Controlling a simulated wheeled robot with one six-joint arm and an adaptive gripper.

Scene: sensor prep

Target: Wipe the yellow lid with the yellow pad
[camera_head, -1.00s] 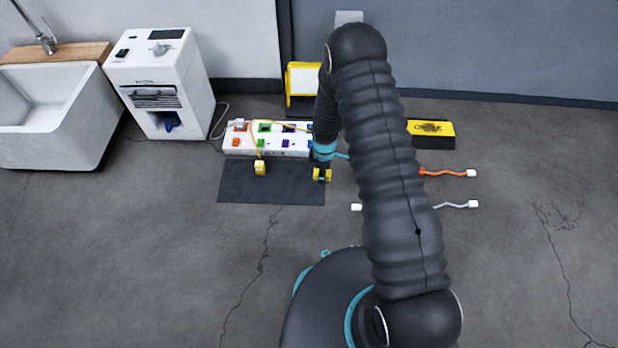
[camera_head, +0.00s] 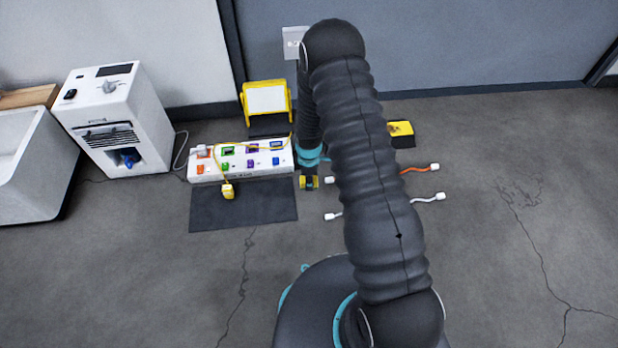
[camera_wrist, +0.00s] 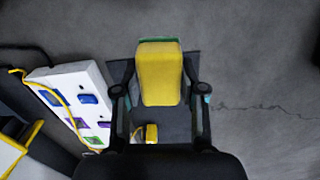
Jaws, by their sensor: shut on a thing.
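The yellow pad (camera_wrist: 160,75) has a green edge at its far side. My gripper (camera_wrist: 162,92) is shut on it, with one finger on each side. In the head view the pad (camera_head: 309,182) hangs below my gripper (camera_head: 309,172), just right of the dark mat. A box with a yellow lid (camera_head: 401,128) stands on the floor at the right. The lid carries a dark mark, and my arm hides its left part. The pad and the lid are apart.
A white panel (camera_head: 210,174) with coloured sockets lies behind the dark mat (camera_head: 240,215). A yellow plug (camera_head: 228,191) is on a yellow cable. Orange (camera_head: 418,169) and white (camera_head: 425,199) cables lie right of my arm. A yellow-framed stand (camera_head: 266,99) is behind. Floor at right is clear.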

